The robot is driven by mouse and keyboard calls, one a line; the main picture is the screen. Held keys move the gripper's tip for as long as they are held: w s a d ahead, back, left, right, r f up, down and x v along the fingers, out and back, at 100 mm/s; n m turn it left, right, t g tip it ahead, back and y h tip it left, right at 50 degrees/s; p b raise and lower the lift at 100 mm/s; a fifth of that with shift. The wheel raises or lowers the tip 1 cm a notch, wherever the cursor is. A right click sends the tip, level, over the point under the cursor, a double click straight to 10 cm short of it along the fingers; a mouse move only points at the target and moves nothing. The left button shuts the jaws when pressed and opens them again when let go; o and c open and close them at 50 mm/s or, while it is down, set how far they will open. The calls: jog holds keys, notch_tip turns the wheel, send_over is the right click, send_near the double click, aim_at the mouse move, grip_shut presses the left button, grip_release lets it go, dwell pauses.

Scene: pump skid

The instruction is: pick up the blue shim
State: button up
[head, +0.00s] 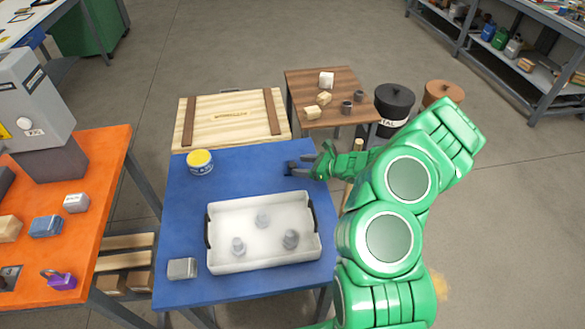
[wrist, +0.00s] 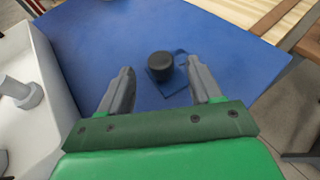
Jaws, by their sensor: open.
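A thin blue square piece, likely the blue shim (wrist: 168,86), lies on the blue tabletop (wrist: 105,35) in the wrist view. A dark round cylinder (wrist: 159,67) stands on or just over it and hides part of it. My gripper (wrist: 160,67) is open, with one finger to the left and one to the right of these things in the picture. The head view shows my gripper (head: 290,168) low over the table's right back part; I cannot make out the shim there.
A white tray (head: 262,265) with several grey parts stands close by. A yellow-lidded can (head: 200,162) and a grey block (head: 182,268) are on the table. A wooden crate lid (head: 232,115) and a small brown table (head: 330,82) lie behind.

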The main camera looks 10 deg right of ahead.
aim_at(292, 164)
jog(key=shift+x, duration=1.05)
jog(key=shift+c, duration=0.4)
grip_shut()
jog(key=shift+r, duration=0.15)
